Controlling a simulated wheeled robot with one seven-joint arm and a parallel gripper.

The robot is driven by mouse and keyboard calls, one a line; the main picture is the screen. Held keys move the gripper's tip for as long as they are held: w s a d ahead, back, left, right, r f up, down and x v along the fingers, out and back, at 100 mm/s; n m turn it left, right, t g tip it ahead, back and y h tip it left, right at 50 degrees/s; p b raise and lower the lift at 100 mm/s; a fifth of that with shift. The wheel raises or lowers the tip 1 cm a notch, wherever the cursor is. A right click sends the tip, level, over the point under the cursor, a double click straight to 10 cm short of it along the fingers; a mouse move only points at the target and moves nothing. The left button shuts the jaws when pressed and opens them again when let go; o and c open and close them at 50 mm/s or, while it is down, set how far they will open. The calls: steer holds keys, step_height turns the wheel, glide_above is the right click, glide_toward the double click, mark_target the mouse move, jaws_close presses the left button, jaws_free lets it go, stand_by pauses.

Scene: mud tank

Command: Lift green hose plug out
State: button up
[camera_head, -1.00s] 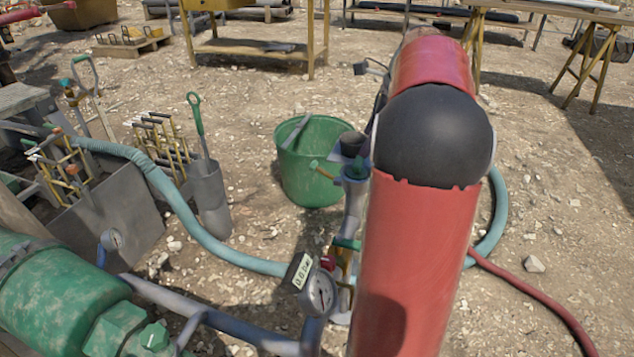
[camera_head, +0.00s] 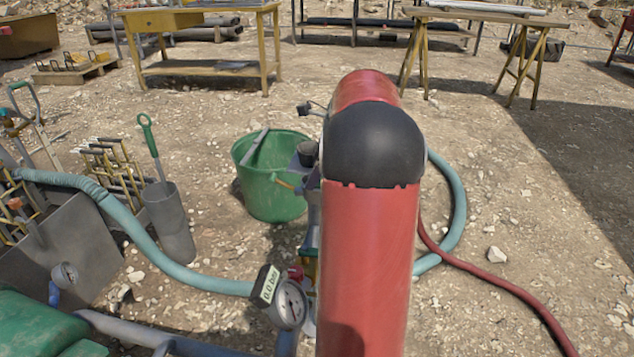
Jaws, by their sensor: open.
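A green-blue hose (camera_head: 120,215) runs from the left across the ground and passes behind my red arm. It curves out again on the right. I cannot make out a green plug on it; the middle stretch is hidden behind my arm. A narrow upright fitting (camera_head: 314,215) with grey and yellowish parts shows just left of my arm, partly covered by it. My arm stands upright in the middle of the view, and its far end is hidden behind its own links. I cannot see my gripper's fingers.
A pressure gauge (camera_head: 292,303) with a 0.0 bar tag stands near the front. A green bucket (camera_head: 270,195), a grey cylinder (camera_head: 170,225) with a green-handled tool and a red hose (camera_head: 510,288) lie around. The gravel at right is mostly clear.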

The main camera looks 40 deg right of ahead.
steer(key=c, duration=1.1)
steer(key=shift+r, duration=0.1)
step_height(320, 180, up, 20)
steer(key=p, duration=0.5)
